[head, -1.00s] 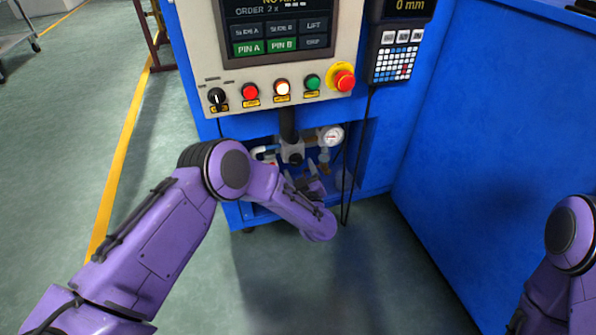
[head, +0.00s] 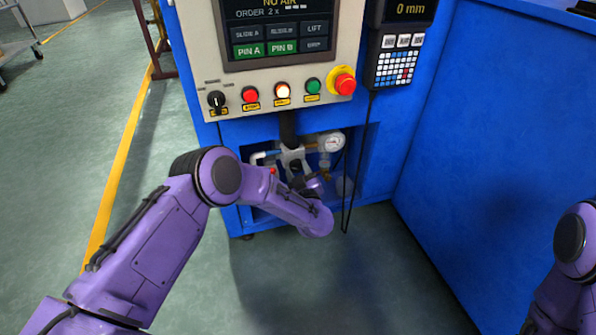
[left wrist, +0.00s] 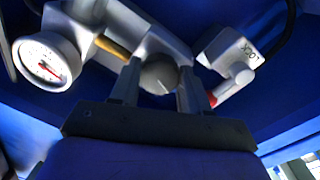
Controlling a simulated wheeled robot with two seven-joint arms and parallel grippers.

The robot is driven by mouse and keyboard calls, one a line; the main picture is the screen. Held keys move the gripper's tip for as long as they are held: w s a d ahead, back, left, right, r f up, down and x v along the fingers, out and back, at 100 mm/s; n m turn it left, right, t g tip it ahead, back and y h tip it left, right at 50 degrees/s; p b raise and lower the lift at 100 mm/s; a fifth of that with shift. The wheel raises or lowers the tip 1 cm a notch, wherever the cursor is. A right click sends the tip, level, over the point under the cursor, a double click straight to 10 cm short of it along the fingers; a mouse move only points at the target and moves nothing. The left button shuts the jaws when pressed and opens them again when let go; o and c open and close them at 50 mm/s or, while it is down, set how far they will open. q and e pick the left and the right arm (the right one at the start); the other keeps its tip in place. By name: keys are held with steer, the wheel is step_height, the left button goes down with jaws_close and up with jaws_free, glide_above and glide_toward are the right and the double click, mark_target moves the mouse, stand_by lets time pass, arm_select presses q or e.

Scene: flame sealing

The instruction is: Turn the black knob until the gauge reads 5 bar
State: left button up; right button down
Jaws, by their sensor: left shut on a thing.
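The black knob (left wrist: 158,75) shows in the left wrist view as a dark rounded end under the grey air unit, between my left gripper's two fingers. My left gripper (left wrist: 160,84) is shut on it. In the head view my left gripper (head: 296,158) is at the air unit in the machine's recess, and my forearm partly covers the area. The round white gauge (head: 332,142) is to the right of it in the head view. The gauge face (left wrist: 45,62) also shows in the left wrist view with a red needle, but its reading is too small to tell. My right gripper is out of view.
A valve marked LOCK (left wrist: 235,55) with a red part sits beside the knob. The control panel (head: 350,48) is above the recess, with buttons and a screen reading NO AIR. A black cable (head: 347,190) hangs at the right of the recess.

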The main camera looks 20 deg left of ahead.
arm_select(q)
steer(key=n, duration=0.8)
steer(key=shift+d, duration=0.1)
steer(key=n, duration=0.3)
steer(key=shift+f+n+y, duration=0.1)
steer(key=shift+n+y, duration=0.3)
steer(key=n, duration=0.5)
steer(key=shift+d, duration=0.1)
steer(key=shift+n+y, duration=0.4)
steer(key=shift+n, duration=0.3)
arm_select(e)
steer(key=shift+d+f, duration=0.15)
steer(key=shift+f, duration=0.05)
arm_select(q)
steer(key=shift+n+b, duration=0.3)
steer(key=o, duration=1)
